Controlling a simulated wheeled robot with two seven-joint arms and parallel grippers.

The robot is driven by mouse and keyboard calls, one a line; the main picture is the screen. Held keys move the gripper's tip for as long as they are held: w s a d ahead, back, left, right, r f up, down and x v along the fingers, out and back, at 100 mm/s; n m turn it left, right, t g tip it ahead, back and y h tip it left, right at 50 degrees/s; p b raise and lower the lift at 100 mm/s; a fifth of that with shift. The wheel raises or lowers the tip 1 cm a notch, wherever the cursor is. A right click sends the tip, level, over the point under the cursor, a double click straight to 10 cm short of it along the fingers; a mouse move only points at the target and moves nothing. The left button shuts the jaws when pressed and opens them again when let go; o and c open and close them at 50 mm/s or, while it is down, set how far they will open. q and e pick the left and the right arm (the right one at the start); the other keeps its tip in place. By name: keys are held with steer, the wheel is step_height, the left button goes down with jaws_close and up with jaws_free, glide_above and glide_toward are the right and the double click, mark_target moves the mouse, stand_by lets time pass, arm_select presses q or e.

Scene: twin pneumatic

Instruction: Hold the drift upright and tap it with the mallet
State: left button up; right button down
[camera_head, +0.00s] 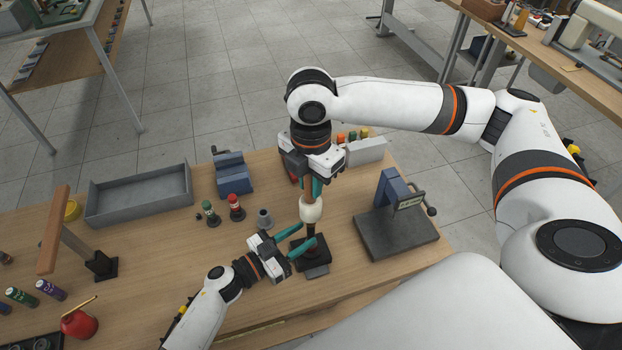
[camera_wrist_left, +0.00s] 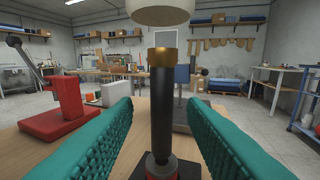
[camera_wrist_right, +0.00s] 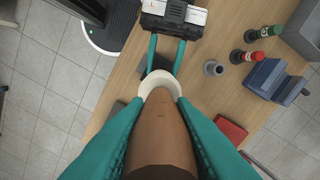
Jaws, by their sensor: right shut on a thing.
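The drift (camera_wrist_left: 161,105) is a dark rod with a brass-coloured top. It stands upright in a dark base block (camera_head: 322,252). My left gripper (camera_head: 302,243) is open, its teal fingers on either side of the drift with clear gaps in its wrist view. My right gripper (camera_head: 312,186) is shut on the brown wooden handle (camera_wrist_right: 160,130) of the mallet. The pale mallet head (camera_head: 311,209) hangs just above the drift, with a small gap under it in the left wrist view (camera_wrist_left: 160,12). The handle's upper end is hidden by the right gripper.
A grey-based press (camera_head: 395,236) stands to the right.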

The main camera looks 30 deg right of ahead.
mark_target(311, 231)
arm_select(q)
steer(key=shift+d+b, duration=0.4)
steer(key=shift+d, duration=0.65)
steer(key=shift+w+d, duration=0.1)
steer(key=shift+d, duration=0.55)
steer(key=shift+r, duration=0.1)
jaws_close()
